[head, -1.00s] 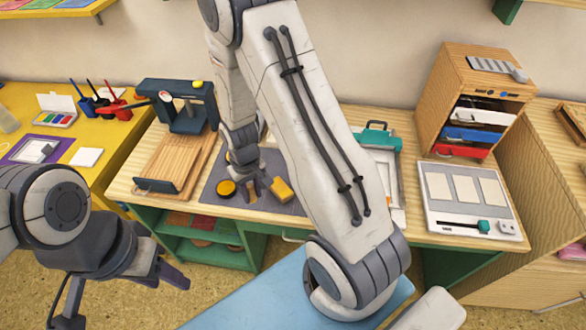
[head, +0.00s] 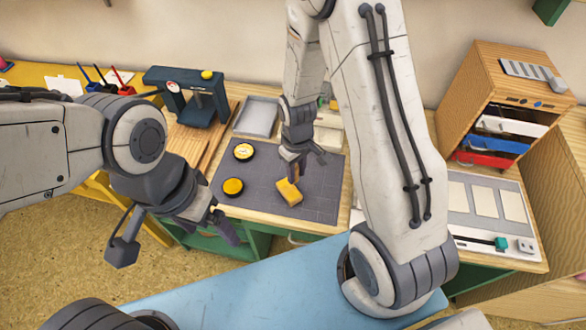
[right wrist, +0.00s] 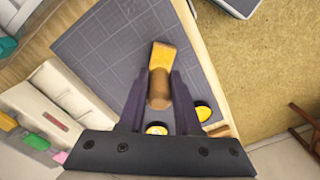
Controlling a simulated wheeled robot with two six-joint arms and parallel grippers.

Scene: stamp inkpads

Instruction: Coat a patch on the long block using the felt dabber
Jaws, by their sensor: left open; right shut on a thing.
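The long block (head: 289,191), yellow on top with orange-brown sides, lies on the dark grey mat (head: 322,207). My right gripper (head: 305,167) is shut on the brown felt dabber (right wrist: 158,92), right by the block's far end in the head view. In the right wrist view the block (right wrist: 164,56) is just beyond the dabber; I cannot tell whether they touch. The dabber's felt end is hidden. Two round black-rimmed yellow inkpads, one (head: 243,151) with a pale marked top and one (head: 233,186) plain, sit left of the block. My left gripper (head: 200,234) is open and empty, in front of the table.
A grey tray (head: 258,117) lies behind the mat. A dark press (head: 186,98) on a wooden board stands at the left. A wooden cabinet (head: 500,95) with coloured drawers and a white panel (head: 490,215) are at the right. The mat's front right is clear.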

